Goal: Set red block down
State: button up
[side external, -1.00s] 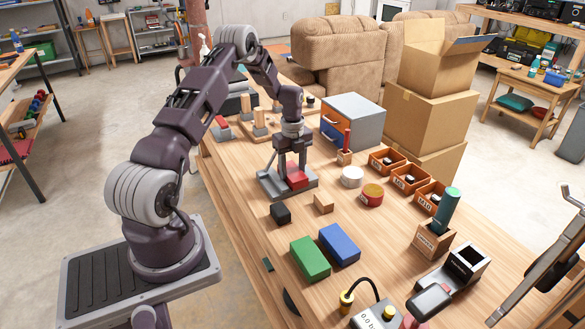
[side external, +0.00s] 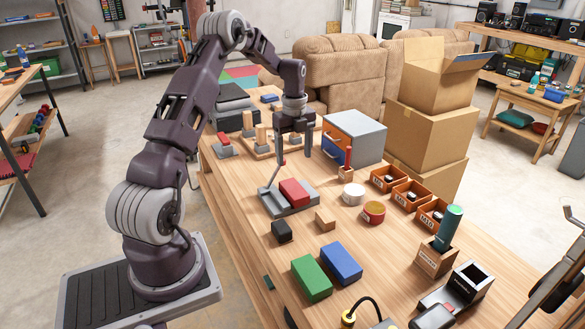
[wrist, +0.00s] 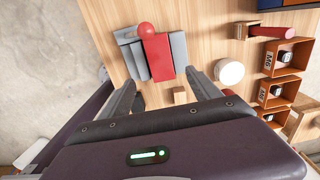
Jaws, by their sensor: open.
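The red block (side external: 293,192) rests on a grey slotted base (side external: 276,206) on the wooden table. In the wrist view the red block (wrist: 158,58) lies between two grey parts of the base (wrist: 181,52), with a red ball (wrist: 146,30) near its far end. My gripper (side external: 290,155) is above and behind the block in the side view, apart from it. Its fingers are spread with nothing between them. The wrist view also shows my gripper (wrist: 163,85) open and empty.
A white round tin (side external: 353,194), a red-yellow tin (side external: 373,212), a small wooden block (side external: 325,222) and a black block (side external: 282,231) surround the base. Green (side external: 311,278) and blue (side external: 341,262) blocks lie in front. Labelled orange bins (side external: 410,196) line the right.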

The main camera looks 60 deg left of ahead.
jog(key=s+d+r+n+t+y, duration=0.1)
jog(key=d+r+n, duration=0.3)
jog(key=d+r, duration=0.85)
jog(key=s+d+r+n+t, duration=0.2)
jog(key=s+d+r+n, duration=0.5)
jog(key=d, duration=0.4)
jog(key=s+d+n+t, duration=0.1)
jog(key=s+d+n, duration=0.2)
jog(key=s, duration=0.5)
jog(key=s+d+n+t+h, duration=0.1)
jog(key=s+d+n, duration=0.3)
jog(key=s+d, duration=0.2)
jog(key=s, duration=0.2)
jog(key=shift+s+f+t, duration=0.15)
jog(key=shift+s+t, duration=0.15)
jog(key=shift+c, duration=0.2)
